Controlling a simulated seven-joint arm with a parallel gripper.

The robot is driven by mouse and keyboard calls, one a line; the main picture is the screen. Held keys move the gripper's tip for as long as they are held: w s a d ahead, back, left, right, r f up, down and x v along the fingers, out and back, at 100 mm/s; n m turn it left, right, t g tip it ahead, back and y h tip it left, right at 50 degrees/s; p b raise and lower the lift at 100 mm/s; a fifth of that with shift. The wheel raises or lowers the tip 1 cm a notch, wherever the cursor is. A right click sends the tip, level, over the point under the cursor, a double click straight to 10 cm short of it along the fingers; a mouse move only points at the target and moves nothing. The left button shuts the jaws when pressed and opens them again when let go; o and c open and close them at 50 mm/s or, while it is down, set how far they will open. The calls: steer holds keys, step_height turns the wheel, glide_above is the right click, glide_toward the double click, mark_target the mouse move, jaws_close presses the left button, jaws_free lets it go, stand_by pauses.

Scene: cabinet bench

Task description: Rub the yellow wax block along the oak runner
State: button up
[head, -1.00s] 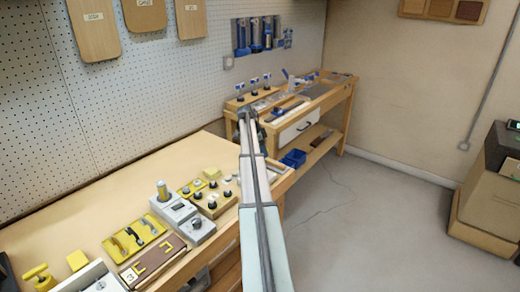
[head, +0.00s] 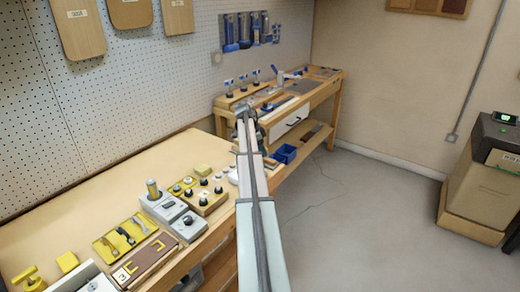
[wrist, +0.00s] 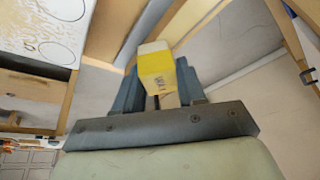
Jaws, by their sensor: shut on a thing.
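The block cannot be made out there. I cannot tell which wooden strip is the oak runner. A wooden strip (wrist: 115,30) shows beyond the block in the wrist view; whether they touch is unclear.
The far bench (head: 328,84) holds blue-handled tools and has a white drawer front (head: 291,123). A dark-topped bin (head: 487,175) stands at the right. The floor between is mostly open.

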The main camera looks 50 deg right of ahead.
steer(key=shift+s+f, duration=0.15)
steer(key=shift+s, duration=3.55)
step_height(320, 180, up, 6)
steer(key=shift+r, duration=0.25)
step_height(320, 180, up, 3)
steer(key=shift+f, duration=0.15)
steer(key=shift+w, duration=0.15)
